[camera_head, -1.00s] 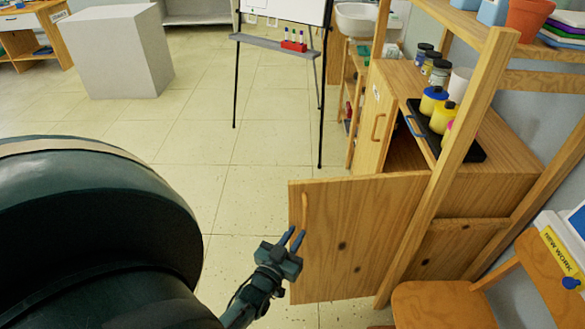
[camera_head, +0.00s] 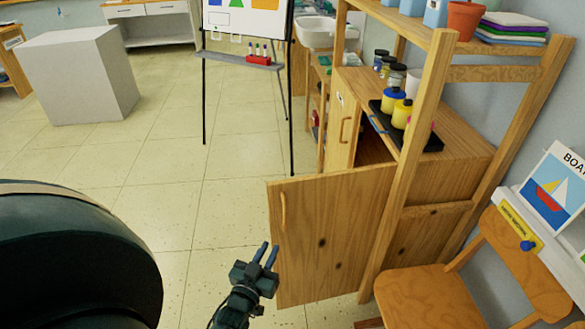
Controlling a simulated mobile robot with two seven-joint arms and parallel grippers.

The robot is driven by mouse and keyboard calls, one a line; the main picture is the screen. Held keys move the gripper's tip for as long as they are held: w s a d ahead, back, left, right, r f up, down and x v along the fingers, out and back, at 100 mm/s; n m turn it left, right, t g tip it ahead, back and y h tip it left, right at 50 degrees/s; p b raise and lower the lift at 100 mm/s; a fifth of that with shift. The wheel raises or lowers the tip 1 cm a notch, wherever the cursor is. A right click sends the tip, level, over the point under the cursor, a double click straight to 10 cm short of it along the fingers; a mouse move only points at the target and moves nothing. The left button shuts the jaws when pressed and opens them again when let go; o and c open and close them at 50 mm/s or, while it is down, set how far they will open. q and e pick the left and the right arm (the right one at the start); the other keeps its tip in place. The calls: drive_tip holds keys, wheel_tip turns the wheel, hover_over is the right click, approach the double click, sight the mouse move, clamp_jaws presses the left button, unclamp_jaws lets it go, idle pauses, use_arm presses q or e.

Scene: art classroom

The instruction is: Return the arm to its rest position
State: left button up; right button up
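My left gripper (camera_head: 265,255) is low in the middle of the head view, pointing up and away. My large dark arm link (camera_head: 70,260) fills the lower left. My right gripper does not show.
The wooden cabinet (camera_head: 440,165) stands at right, with a black tray (camera_head: 433,144) of paint bottles on top. A wooden chair (camera_head: 430,295) is at lower right. An easel (camera_head: 245,62) and a white block (camera_head: 80,75) stand farther back. Tiled floor between them is clear.

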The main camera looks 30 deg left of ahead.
use_arm(q)
drive_tip(key=s+d+r+m+g+h+p, duration=0.1)
drive_tip(key=s+d+r+m+g+h, duration=0.1)
drive_tip(key=s+d, duration=0.4)
drive_tip(key=s+d+r+m+g+h+p, duration=0.1)
drive_tip(key=s+d+r+m+g+h, duration=0.2)
drive_tip(key=d, duration=1)
drive_tip(key=s+g+h, duration=0.2)
drive_tip(key=s, duration=0.1)
drive_tip(key=shift+m+p, duration=0.3)
drive_tip(key=shift+p, duration=0.05)
drive_tip(key=shift+a, duration=0.15)
